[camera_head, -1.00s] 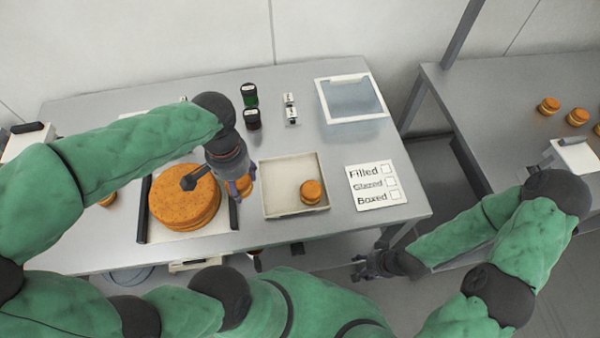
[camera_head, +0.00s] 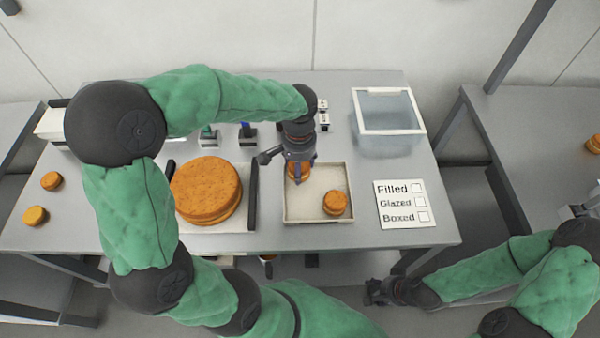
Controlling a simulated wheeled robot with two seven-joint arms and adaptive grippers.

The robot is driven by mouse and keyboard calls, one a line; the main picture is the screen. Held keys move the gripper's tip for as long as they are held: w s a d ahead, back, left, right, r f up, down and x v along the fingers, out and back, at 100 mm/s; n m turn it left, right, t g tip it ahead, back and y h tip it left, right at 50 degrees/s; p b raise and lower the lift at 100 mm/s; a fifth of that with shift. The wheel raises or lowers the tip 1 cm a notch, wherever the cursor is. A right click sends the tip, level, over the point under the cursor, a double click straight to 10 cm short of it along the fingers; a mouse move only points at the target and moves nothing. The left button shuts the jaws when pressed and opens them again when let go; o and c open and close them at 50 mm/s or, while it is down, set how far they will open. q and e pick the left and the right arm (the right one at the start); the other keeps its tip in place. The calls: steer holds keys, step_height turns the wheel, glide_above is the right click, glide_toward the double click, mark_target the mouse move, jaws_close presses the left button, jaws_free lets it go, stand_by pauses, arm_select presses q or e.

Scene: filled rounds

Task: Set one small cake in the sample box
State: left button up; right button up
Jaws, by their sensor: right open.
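My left gripper (camera_head: 298,172) is shut on a small orange-brown layered cake (camera_head: 299,174), over the back left part of a shallow cream box (camera_head: 290,217). The gripper partly hides this cake; whether it touches the box floor is unclear. A second small cake (camera_head: 335,203) sits in the front right of that box. A clear container with a white rim (camera_head: 390,133) stands behind and to the right. No label shows which is the sample box. My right gripper (camera_head: 374,292) is open and empty, low in front of the table.
A large round cake (camera_head: 206,189) lies on a board left of the cream box, with a dark bar (camera_head: 253,196) between. A Filled/Glazed/Boxed card (camera_head: 403,204) lies to the right. Small jars (camera_head: 248,133) stand behind. Two small cakes (camera_head: 51,181) (camera_head: 35,215) lie far left.

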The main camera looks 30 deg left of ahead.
arm_select(q)
steer(key=shift+w+f+b, duration=0.2)
steer(key=shift+f+b, duration=0.5)
steer(key=shift+f, duration=1.1)
steer(key=shift+f, duration=0.2)
steer(key=o, duration=0.5)
steer(key=shift+r, duration=0.2)
step_height(320, 180, up, 12)
steer(key=p, duration=0.4)
